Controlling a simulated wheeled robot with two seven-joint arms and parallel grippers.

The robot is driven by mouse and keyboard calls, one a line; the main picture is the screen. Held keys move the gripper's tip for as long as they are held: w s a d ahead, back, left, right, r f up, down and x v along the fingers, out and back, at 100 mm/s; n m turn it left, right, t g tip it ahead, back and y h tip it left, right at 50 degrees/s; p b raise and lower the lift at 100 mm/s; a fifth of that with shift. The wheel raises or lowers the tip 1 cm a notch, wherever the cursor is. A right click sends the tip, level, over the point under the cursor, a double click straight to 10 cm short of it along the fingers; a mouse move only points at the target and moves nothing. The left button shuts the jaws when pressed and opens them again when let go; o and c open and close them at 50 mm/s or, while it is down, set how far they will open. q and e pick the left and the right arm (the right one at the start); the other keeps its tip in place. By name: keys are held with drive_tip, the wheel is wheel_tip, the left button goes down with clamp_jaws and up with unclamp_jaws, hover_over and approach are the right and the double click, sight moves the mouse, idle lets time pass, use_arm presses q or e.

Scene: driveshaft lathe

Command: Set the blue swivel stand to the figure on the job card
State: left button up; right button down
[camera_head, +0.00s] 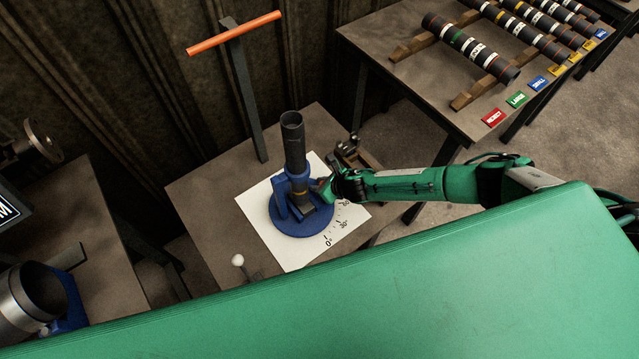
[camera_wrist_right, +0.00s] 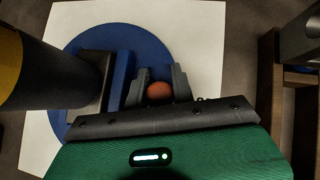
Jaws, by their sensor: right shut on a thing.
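The blue swivel stand (camera_head: 300,222) has a round base on a white sheet (camera_head: 262,225) with a printed angle scale; 0 and 30 are legible near its front. A dark tube (camera_head: 294,148) stands nearly upright in the stand's holder. My right gripper (camera_head: 327,188) reaches the stand from the right. In the right wrist view, its two fingers (camera_wrist_right: 160,86) are shut on a round orange knob (camera_wrist_right: 159,92) above the blue base (camera_wrist_right: 150,45). The stand's exact reading on the scale cannot be made out. No job card is legible. My left gripper is not in view.
An orange-topped T-shaped post (camera_head: 240,75) stands behind the table. A white ball (camera_head: 237,260) on a dark rod is at the table's front left. A side table (camera_head: 400,50) at the upper right holds banded shafts on wooden rests and coloured labels (camera_head: 517,99).

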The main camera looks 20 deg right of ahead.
drive_tip(key=shift+s, duration=0.1)
drive_tip(key=shift+s+d+r+m+t+h+p, duration=0.1)
drive_tip(key=shift+s+d+m+t+h+p, duration=0.15)
drive_tip(key=shift+s+m+h+p, duration=0.4)
drive_tip(key=shift+s+d+m+t+h+p, duration=0.1)
drive_tip(key=shift+s+m+t+h+p, duration=0.3)
drive_tip(key=shift+m, duration=0.45)
drive_tip(key=shift+s+d+m+h+p, duration=0.2)
drive_tip(key=shift+s+m+h+p, duration=0.55)
drive_tip(key=shift+m+h, duration=0.6)
drive_tip(key=shift+s, duration=0.1)
drive_tip(key=c, duration=1.2)
unclamp_jaws()
drive_tip(key=shift+v, duration=6.9)
